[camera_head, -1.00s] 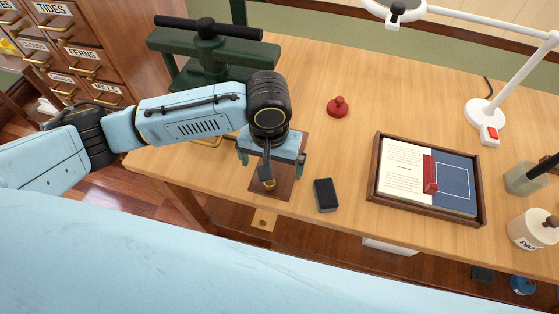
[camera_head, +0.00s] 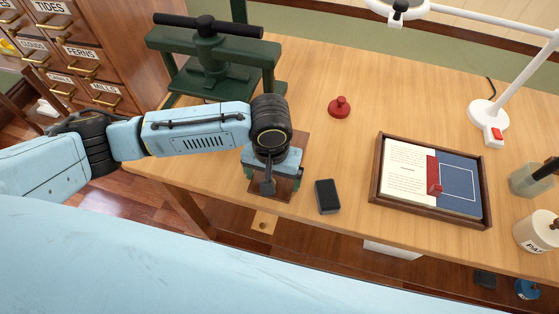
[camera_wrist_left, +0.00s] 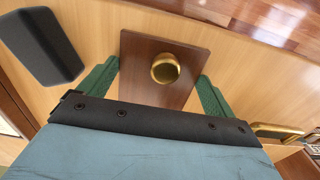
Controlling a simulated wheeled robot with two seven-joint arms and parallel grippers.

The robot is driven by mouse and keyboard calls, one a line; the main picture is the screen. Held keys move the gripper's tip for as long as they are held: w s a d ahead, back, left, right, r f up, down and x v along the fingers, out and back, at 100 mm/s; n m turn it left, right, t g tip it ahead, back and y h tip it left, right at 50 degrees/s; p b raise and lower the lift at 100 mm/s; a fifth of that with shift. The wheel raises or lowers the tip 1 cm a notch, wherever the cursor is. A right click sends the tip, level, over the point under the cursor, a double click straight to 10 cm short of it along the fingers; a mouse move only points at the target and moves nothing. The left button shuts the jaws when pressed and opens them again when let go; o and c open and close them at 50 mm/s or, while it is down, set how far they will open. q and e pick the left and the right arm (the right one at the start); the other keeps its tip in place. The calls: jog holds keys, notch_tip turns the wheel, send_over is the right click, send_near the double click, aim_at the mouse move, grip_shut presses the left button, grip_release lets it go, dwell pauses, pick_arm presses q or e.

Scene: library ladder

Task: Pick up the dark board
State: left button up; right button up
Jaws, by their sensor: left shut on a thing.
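The dark board (camera_head: 285,192) is a flat brown plate at the front left of the table. In the left wrist view the board (camera_wrist_left: 188,50) carries a round brass knob (camera_wrist_left: 165,68). My left gripper (camera_head: 271,178) is over it, pointing down. In the left wrist view its two green fingers stand at opposite edges of the board, and it is shut on the board. I cannot tell any gap between board and table. My right gripper is not in view.
A small black block (camera_head: 327,196) lies just right of the board, with a red knobbed thing (camera_head: 340,107) farther back. A wooden tray (camera_head: 377,168) holds papers at right. A green press (camera_head: 213,50) stands behind my left arm. The table's middle is clear.

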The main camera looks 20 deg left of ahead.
pick_arm(q)
jog(key=shift+r, duration=0.15)
notch_tip(320, 180, up, 10)
jog(key=p, duration=0.2)
jog(key=shift+p, duration=0.4)
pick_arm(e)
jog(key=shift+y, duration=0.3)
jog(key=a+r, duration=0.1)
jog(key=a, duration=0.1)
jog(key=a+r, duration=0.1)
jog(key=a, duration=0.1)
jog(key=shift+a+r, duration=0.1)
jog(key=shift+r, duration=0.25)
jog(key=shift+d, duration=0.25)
